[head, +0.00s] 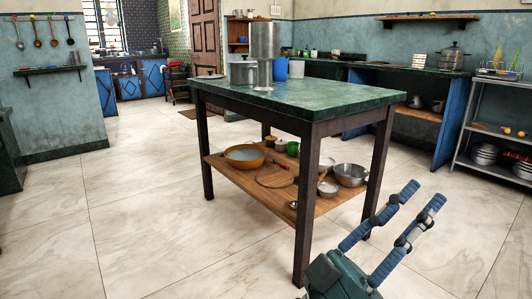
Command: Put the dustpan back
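I see no dustpan in the head view.
The table (300,97) holds metal pots on top; its lower wooden shelf (262,198) carries bowls and a board. A metal rack (467,125) stands at the right. Utensils hang on the left wall. The tiled floor (140,220) at left is clear.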

